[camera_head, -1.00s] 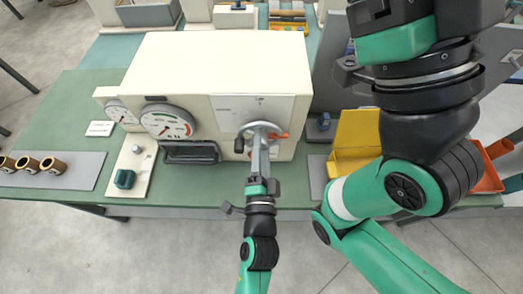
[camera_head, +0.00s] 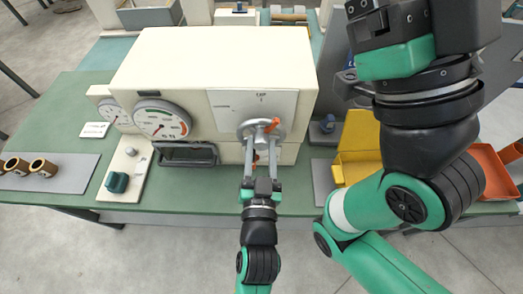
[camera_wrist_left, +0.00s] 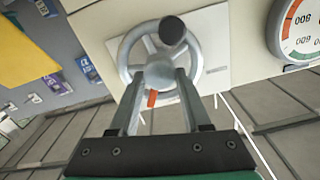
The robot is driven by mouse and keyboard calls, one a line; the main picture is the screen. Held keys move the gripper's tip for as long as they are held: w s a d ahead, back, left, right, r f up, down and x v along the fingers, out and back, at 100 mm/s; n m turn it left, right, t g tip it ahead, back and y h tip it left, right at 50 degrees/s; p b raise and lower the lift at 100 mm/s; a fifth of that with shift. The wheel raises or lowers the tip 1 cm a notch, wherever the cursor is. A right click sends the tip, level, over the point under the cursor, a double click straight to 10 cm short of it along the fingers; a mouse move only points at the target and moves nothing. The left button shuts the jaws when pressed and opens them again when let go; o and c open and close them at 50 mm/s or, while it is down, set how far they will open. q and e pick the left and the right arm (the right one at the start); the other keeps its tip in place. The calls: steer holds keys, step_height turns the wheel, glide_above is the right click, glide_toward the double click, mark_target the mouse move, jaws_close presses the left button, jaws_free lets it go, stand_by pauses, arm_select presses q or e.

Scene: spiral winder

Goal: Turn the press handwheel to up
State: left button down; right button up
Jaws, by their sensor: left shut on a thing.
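The press handwheel (camera_head: 245,130) is a grey spoked wheel on a pale panel on the front of the cream press (camera_head: 210,65). Its orange pointer (camera_head: 272,125) points up and to the right, and the UP mark (camera_head: 261,95) is above the wheel. The left wrist view shows the handwheel (camera_wrist_left: 130,48) with a dark knob (camera_wrist_left: 172,30) and the orange pointer (camera_wrist_left: 152,98). My left gripper (camera_head: 262,143) reaches up from below, its two fingers on the handwheel; its fingers (camera_wrist_left: 158,82) are near the hub. The exact contact is partly hidden. My right gripper is outside the frame.
Round gauges (camera_head: 161,120) sit left of the handwheel, above a dark handle (camera_head: 187,153). A teal knob (camera_head: 117,182) stands on a pale plate at left. Brown rolls (camera_head: 42,168) lie far left. A yellow bin (camera_head: 355,150) stands right. My right arm fills the right side.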

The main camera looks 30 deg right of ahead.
arm_select(q)
steer(key=n+b, duration=0.2)
steer(key=n, duration=0.4)
steer(key=shift+a, duration=0.1)
stand_by(0.4)
steer(key=shift+c, duration=1.8)
jaws_free()
steer(key=p+v, duration=0.1)
steer(key=v, duration=1)
steer(key=shift+s+p, duration=0.25)
steer(key=shift+p, duration=0.1)
steer(key=shift+a, duration=0.1)
